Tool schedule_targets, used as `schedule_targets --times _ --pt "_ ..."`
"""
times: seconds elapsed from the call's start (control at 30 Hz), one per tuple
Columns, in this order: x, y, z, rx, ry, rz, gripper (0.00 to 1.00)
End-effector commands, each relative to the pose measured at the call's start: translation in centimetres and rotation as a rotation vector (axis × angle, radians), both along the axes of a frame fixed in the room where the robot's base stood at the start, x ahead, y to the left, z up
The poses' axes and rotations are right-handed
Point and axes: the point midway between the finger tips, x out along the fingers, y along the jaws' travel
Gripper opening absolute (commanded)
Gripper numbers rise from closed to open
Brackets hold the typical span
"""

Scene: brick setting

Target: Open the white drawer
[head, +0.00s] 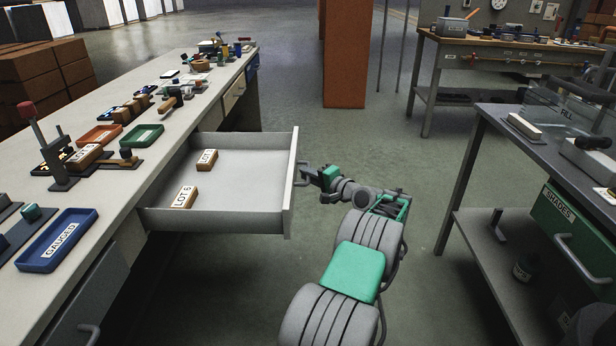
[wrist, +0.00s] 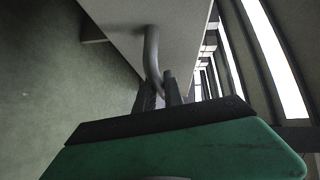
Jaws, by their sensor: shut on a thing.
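The white drawer (head: 240,175) is pulled well out from under the long workbench on the left in the head view. Two small brown blocks with labels lie inside it, one marked LOT 5 (head: 184,198) and one farther back (head: 207,160). My gripper (head: 308,173) is at the drawer's front and is shut on its handle. In the wrist view the grey bar handle (wrist: 152,55) runs down between my fingers (wrist: 160,92), against the pale drawer front (wrist: 175,25). The fingertips are small and partly hidden in the head view.
The long workbench top (head: 135,165) carries trays, blocks and tools. A darker bench (head: 505,135) with a green drawer (head: 565,220) stands at the right. An orange pillar (head: 345,60) stands behind. Open floor (head: 440,165) lies between the benches.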

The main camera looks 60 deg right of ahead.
Motion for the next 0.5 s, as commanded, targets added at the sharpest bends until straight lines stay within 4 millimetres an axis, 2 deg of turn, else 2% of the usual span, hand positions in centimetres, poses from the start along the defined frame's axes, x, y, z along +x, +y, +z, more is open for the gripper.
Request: schedule_targets --times 0.4,0.43,0.5 --pt "0.40 0.26 -0.16 0.002 0.002 0.011 0.00" --pt "0.39 0.26 -0.15 0.002 0.002 0.010 0.15" --pt "0.34 0.22 -0.14 0.002 0.002 0.009 0.21"
